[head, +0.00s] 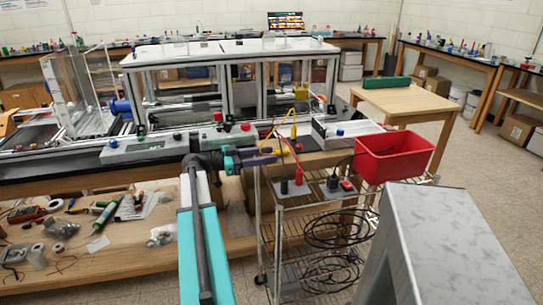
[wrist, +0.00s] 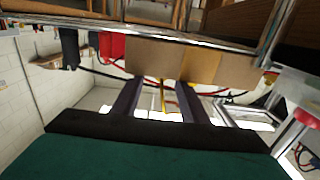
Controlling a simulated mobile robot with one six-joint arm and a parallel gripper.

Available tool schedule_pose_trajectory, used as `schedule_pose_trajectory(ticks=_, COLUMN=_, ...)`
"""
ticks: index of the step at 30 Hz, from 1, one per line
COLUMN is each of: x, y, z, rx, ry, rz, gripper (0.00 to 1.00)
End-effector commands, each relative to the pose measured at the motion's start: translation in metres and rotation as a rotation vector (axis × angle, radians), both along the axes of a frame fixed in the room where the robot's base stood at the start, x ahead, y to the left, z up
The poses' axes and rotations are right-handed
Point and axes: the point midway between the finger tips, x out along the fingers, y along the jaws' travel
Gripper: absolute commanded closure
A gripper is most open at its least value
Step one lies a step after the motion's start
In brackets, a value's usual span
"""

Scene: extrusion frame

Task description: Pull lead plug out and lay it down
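My gripper (head: 270,156), with two purple fingers, is over the near left part of the wire cart in the head view. Its fingers stand apart in the wrist view (wrist: 160,84), with a thin yellow strip, apparently a lead (wrist: 163,97), showing between them. I cannot tell whether it touches them. In the head view, yellow and red leads (head: 291,149) loop near the fingertips. A black plug (head: 284,187) and a red plug (head: 299,177) stand upright in a grey box on the cart, below and right of my gripper. The exact plug ends are small.
A red bin (head: 394,158) stands on the cart's right side. A second grey box (head: 335,188) with black and red parts sits beside the first. The extrusion frame (head: 228,62) is behind; a wooden table (head: 405,100) is back right.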

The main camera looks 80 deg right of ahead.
Motion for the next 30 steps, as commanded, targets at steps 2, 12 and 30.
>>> schedule_pose_trajectory(ticks=2, x=0.013, y=0.005, z=-0.001, rx=-0.001, ry=0.0, rz=0.002, gripper=0.6)
schedule_pose_trajectory(ticks=12, x=0.064, y=0.028, z=-0.001, rx=-0.001, ry=0.0, rz=0.003, gripper=0.6)
schedule_pose_trajectory(ticks=30, x=0.1, y=0.046, z=0.0, rx=0.0, ry=0.0, rz=0.0, gripper=0.6)
